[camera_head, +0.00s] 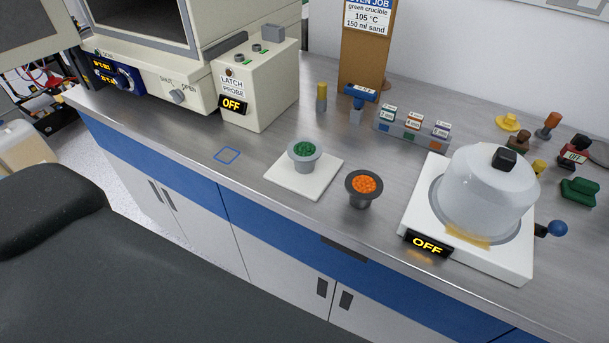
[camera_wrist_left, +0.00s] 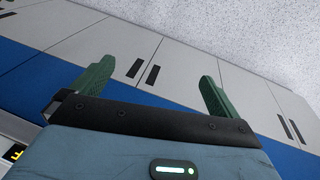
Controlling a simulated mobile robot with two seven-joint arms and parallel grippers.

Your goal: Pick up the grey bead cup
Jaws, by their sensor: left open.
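A light grey cup (camera_head: 304,163) filled with green beads stands upright on a white square tile (camera_head: 287,186) near the middle of the bench. A darker grey cup (camera_head: 361,199) filled with orange beads stands upright to its right, on the bare bench top near the front edge. My left gripper (camera_wrist_left: 157,70) shows in the left wrist view with its two green fingers wide apart and nothing between them. Cabinet fronts and floor lie beyond the fingers, and neither cup shows there. Neither gripper is in the head view.
A white hot-plate-like unit with a clear dome (camera_head: 488,190) and an OFF display stands on the right. A latch probe box (camera_head: 256,88) and an oven (camera_head: 147,45) stand at the back left. A small labelled rack (camera_head: 412,131) is behind the cups.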

